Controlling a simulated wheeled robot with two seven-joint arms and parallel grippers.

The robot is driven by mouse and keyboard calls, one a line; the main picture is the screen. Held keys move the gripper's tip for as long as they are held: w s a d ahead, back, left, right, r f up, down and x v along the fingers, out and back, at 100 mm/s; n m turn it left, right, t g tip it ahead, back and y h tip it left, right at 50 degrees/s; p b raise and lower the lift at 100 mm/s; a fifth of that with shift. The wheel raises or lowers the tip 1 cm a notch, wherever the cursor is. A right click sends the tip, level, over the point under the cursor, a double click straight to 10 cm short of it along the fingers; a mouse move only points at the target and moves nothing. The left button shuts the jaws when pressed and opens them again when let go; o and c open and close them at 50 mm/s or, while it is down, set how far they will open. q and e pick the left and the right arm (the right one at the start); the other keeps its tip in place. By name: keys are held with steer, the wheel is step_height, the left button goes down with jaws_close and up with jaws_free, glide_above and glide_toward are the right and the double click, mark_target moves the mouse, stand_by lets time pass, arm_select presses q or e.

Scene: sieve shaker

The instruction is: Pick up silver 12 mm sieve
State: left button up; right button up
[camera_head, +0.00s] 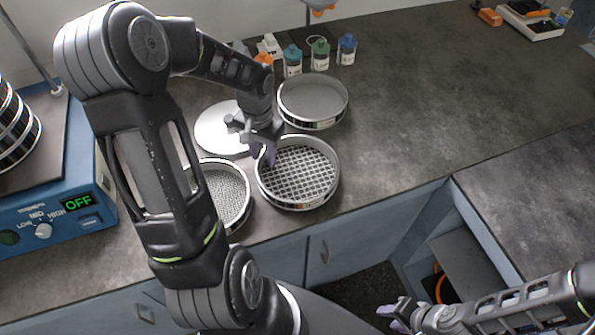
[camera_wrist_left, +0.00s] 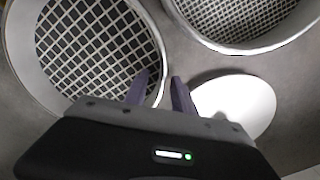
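The silver sieve with the coarsest visible mesh (camera_head: 312,178) lies flat on the bench, near the front edge; no size label is readable. It also shows at the upper left of the left wrist view (camera_wrist_left: 85,45). My left gripper (camera_head: 264,155) is at its upper-left rim. In the left wrist view, the fingers (camera_wrist_left: 160,85) are apart, one over the mesh side and one outside, with the rim between them. I cannot tell whether they touch it. My right gripper (camera_head: 393,315) is low at the lower right, away from the sieves, its fingers apart and empty.
A finer sieve (camera_head: 228,192) is at left, partly behind my arm. A third sieve (camera_head: 312,100) and a white disc (camera_head: 212,130) lie behind. Several capped bottles (camera_head: 320,55) stand farther back. The blue shaker (camera_head: 60,215) is at left.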

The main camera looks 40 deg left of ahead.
arm_select(q)
steer(key=shift+c, duration=0.3)
jaws_close()
stand_by(0.4)
stand_by(1.1)
